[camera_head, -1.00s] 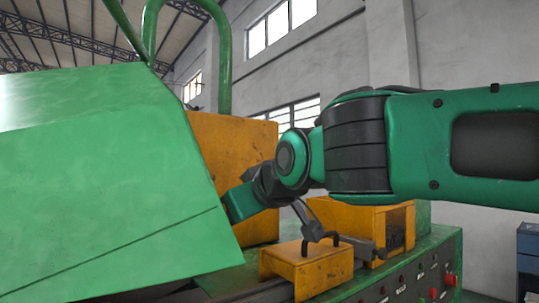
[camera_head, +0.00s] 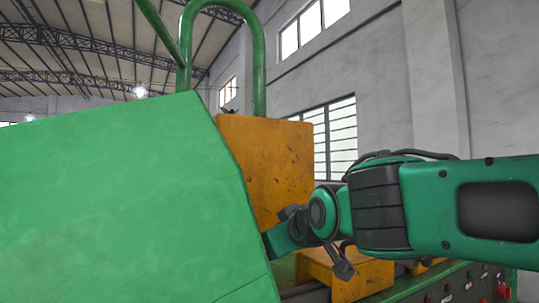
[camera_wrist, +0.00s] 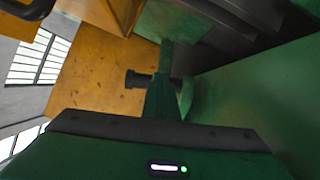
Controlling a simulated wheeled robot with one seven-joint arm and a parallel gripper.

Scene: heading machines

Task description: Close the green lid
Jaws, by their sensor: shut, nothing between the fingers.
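The green lid (camera_head: 125,205) is a large panel filling the left of the head view. It stands raised and tilted, its right edge sloping down beside the orange housing. My gripper (camera_head: 280,239) is at that right edge, between the lid and the housing. Its tip is partly hidden by the lid, and I cannot tell whether it touches it. In the wrist view my gripper (camera_wrist: 163,95) is shut and empty. A green surface (camera_wrist: 265,85), probably the lid's inner side, lies close on the right there.
The orange housing (camera_head: 270,160) stands behind my gripper, and also shows in the wrist view (camera_wrist: 95,75). A lower orange block (camera_head: 365,280) sits under my arm on the green machine bed. A green tube frame (camera_head: 259,60) rises behind. Buttons line the front panel at lower right.

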